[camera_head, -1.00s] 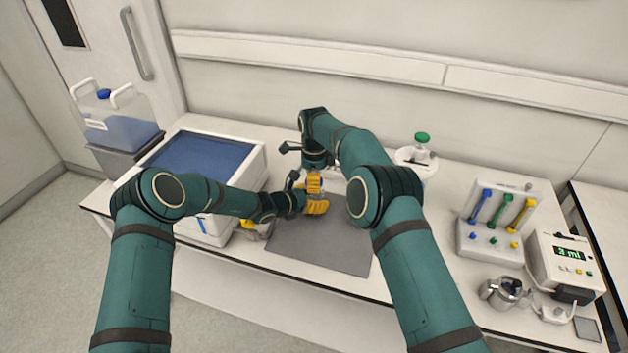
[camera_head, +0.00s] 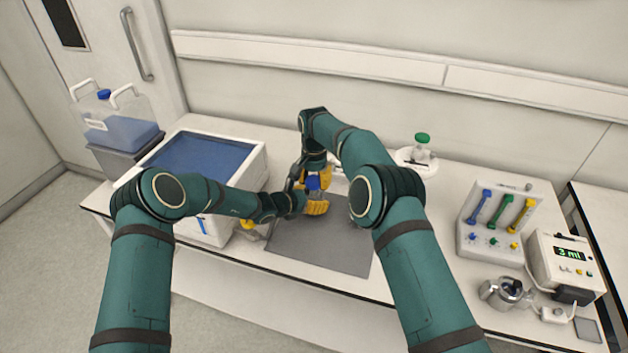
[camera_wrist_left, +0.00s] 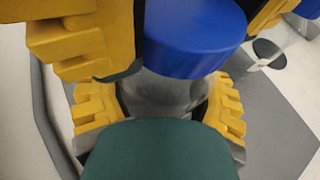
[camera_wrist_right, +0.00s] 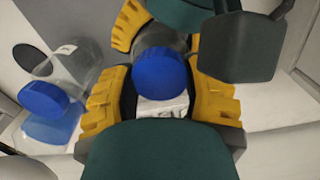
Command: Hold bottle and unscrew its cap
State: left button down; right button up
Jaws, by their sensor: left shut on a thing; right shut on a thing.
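The bottle (camera_wrist_left: 165,92) is clear, with a blue cap (camera_wrist_left: 195,35) at its top in the left wrist view. My left gripper (camera_head: 316,207) is shut on the bottle's body, yellow fingers on both sides, above the grey mat (camera_head: 320,250). My right gripper (camera_head: 320,181) is shut on the cap from above. In the right wrist view its fingers lie on either side of the cap (camera_wrist_right: 160,74). In the head view the cap (camera_head: 313,183) shows between them. Whether the cap has turned on or risen from the neck cannot be told.
A second clear container with a blue cap (camera_wrist_right: 45,100) is beside the right gripper. A blue-topped white box (camera_head: 250,165) stands left, a green-capped bottle (camera_head: 421,148) behind right.

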jog(key=o, duration=1.3)
jog(key=shift+c, duration=0.2)
jog(key=shift+r, duration=0.1)
jog(key=shift+r, duration=2.2)
jog(key=m, duration=0.1)
jog(key=r+m, duration=0.1)
jog(key=m, duration=0.1)
jog(key=shift+a+r+m, duration=0.15)
jog(key=shift+r+m, duration=0.05)
jog(key=shift+m, duration=0.1)
jog(key=m, duration=0.1)
jog(key=r+m, duration=0.1)
jog(key=m, duration=0.2)
jog(key=shift+d+r, duration=0.2)
jog(key=shift+r, duration=0.2)
jog(key=shift+f, duration=3.9)
